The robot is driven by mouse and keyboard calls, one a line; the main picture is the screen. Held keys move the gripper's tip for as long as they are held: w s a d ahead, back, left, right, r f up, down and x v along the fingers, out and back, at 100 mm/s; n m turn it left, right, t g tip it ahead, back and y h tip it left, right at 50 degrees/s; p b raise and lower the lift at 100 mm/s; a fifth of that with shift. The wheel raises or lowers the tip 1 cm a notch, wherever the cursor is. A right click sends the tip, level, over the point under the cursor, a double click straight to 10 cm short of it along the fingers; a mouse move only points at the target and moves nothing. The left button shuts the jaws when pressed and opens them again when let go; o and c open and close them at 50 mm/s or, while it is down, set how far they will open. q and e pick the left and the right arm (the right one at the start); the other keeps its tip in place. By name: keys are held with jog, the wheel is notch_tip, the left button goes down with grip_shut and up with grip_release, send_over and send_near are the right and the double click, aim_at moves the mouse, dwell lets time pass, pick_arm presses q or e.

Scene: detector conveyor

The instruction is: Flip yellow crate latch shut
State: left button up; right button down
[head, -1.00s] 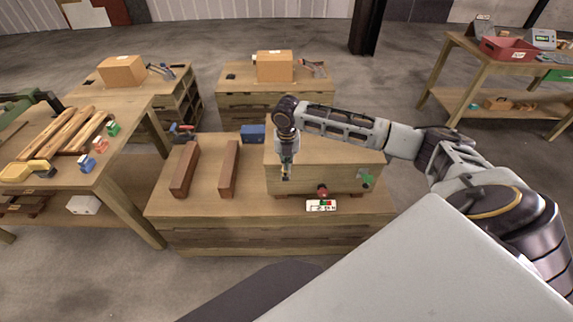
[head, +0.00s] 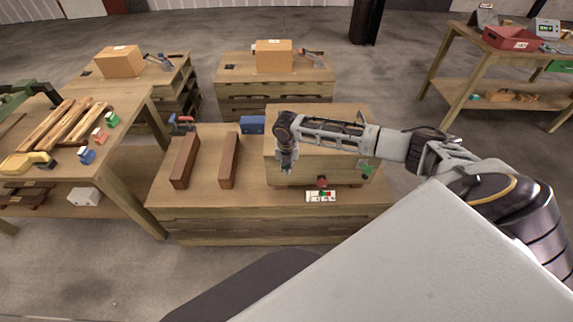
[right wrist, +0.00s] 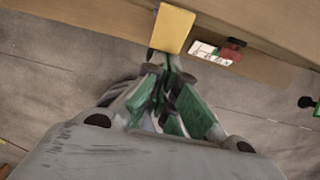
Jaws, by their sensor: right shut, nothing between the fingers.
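The wooden crate (head: 335,172) stands on the middle bench, its front face toward me. The yellow latch (right wrist: 172,28) shows in the right wrist view as a flat yellow plate against the crate's front edge. In the head view my arm hides it. My right gripper (right wrist: 166,68) is shut and empty, with its green-padded fingers close together just below the yellow plate. I cannot tell whether the tips touch it. In the head view the right gripper (head: 287,168) is at the crate's left front. My left gripper is not in view.
A red latch (head: 322,182) and a green latch (head: 365,168) are on the crate's front, right of my gripper. A white card (head: 321,196) lies below the red one. Two brown bars (head: 229,160) (head: 185,160) and a blue box (head: 252,125) are left of the crate.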

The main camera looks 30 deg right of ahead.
jog(key=shift+r, duration=0.1)
dwell(0.3)
jog(key=shift+w+d+r+g+y+p, duration=0.2)
jog(key=shift+w+r+g+y+p, duration=0.1)
jog(key=shift+w+g+p, duration=0.25)
jog(key=shift+w+d+r+g+y, duration=0.1)
jog(key=shift+d+r+g+y, duration=0.05)
jog(key=shift+g+y, duration=0.15)
jog(key=shift+w+d+r+g+p, duration=0.25)
jog(key=shift+w+d+r+p, duration=0.05)
jog(key=shift+w+p, duration=0.15)
jog(key=shift+w+d+r, duration=0.2)
jog(key=shift+w+d, duration=0.15)
jog(key=shift+w, duration=0.2)
jog(key=shift+r, duration=0.1)
jog(key=shift+w+r, duration=0.1)
jog(key=shift+r, duration=0.05)
